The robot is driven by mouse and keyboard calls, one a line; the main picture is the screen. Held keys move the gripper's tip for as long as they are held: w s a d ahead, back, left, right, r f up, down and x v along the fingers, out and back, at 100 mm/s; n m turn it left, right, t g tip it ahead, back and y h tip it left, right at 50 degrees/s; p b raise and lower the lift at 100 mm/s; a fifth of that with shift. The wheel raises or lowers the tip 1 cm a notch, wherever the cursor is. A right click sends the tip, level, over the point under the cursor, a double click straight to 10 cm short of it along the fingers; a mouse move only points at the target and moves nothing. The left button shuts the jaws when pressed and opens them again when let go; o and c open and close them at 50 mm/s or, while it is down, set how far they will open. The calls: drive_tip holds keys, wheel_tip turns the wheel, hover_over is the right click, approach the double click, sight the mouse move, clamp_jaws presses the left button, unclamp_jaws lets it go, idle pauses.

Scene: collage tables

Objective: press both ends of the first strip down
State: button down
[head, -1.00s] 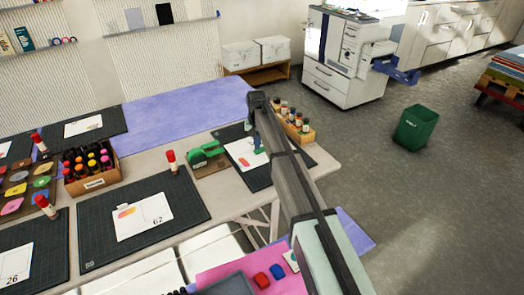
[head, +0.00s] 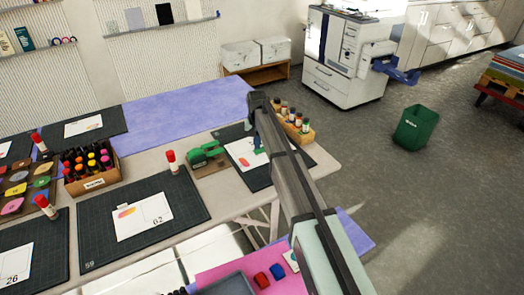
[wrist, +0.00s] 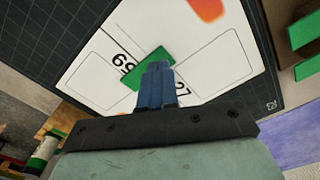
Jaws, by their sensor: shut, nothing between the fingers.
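A green strip (wrist: 149,70) lies across the white sheet (wrist: 90,75), between two printed boxes and partly over the printed numbers. The sheet rests on a dark cutting mat (wrist: 40,45) and bears an orange-red shape (wrist: 207,8). My gripper (wrist: 158,68) is shut and empty, its blue fingertips over the middle of the strip and hiding part of it. I cannot tell whether they touch it. In the head view my gripper (head: 257,142) is over the right-hand sheet (head: 238,150), where a little green shows beside the arm.
A box of small bottles (head: 300,125) stands close behind my arm. A glue stick (head: 171,161) and a second mat with a sheet (head: 143,214) lie farther left.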

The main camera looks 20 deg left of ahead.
drive_tip(key=shift+f, duration=0.85)
idle(1.3)
drive_tip(key=shift+r, duration=0.15)
drive_tip(key=shift+r, duration=3.35)
drive_tip(key=w+d+r, duration=0.1)
drive_tip(key=w+d, duration=0.2)
drive_tip(key=shift+w+d+f, duration=0.1)
drive_tip(key=shift+f, duration=1.5)
drive_tip(key=shift+w+d+f, duration=0.1)
drive_tip(key=shift+f, duration=1.45)
drive_tip(key=shift+f, duration=0.7)
